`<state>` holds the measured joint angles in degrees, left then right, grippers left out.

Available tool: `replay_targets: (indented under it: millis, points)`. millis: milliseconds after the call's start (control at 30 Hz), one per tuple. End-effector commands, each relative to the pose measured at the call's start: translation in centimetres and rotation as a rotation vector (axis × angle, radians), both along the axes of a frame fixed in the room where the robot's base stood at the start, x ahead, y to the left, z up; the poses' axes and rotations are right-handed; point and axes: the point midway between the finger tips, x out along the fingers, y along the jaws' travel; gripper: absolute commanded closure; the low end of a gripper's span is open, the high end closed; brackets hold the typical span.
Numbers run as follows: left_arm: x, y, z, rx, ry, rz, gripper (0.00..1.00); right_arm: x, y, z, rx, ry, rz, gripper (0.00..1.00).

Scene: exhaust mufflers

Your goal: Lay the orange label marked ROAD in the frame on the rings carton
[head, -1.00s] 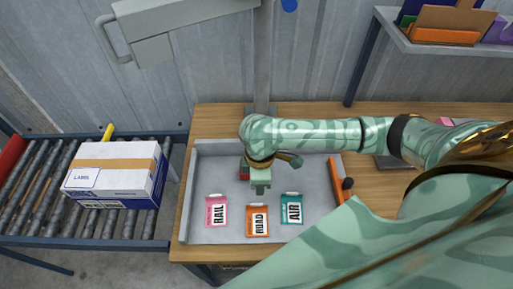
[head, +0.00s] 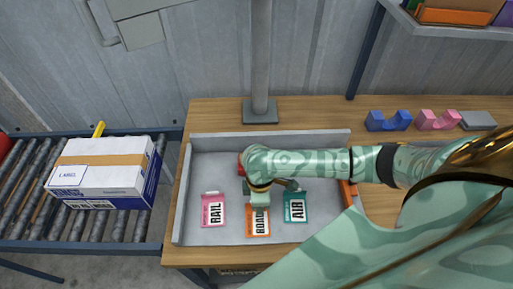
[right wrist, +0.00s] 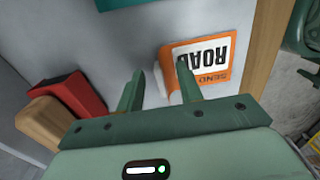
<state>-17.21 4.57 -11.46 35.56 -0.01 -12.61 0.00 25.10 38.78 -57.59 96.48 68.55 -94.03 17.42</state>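The orange ROAD label (head: 258,224) lies in the grey tray, between the pink RAIL label (head: 213,210) and the teal AIR label (head: 295,208). My right gripper (head: 258,203) is over its upper end and hides part of it. In the right wrist view, the gripper (right wrist: 158,85) is open, with the ROAD label (right wrist: 198,60) just beyond the fingers and its pale tab near the gap; contact cannot be told. The white and blue carton (head: 110,178) stands on the rollers at left, with a LABEL frame (head: 72,174) on its top. My left gripper is out of view.
The tray (head: 184,185) has raised walls. A red block with a wooden part (right wrist: 75,98) lies near the gripper. Blue (head: 388,122) and pink (head: 437,121) holders stand at the back right. A post (head: 260,70) rises behind the tray.

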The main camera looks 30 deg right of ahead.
Motion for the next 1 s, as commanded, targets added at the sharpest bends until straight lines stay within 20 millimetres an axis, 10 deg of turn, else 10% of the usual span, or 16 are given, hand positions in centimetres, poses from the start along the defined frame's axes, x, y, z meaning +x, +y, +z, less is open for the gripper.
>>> replay_targets:
  millis: [133,267,733,1000]
  points:
    - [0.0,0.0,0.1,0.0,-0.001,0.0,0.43,0.0,0.0,0.2,0.0,-0.001,0.0,0.64]
    - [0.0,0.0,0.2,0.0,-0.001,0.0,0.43,0.0,0.0,0.2,0.0,-0.001,-0.001,1.0]
    - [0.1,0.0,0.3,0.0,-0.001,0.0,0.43,0.0,0.0,0.6,0.0,-0.001,-0.001,1.0]
    - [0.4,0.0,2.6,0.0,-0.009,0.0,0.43,-0.5,0.5,4.7,0.003,-0.001,0.001,1.0]
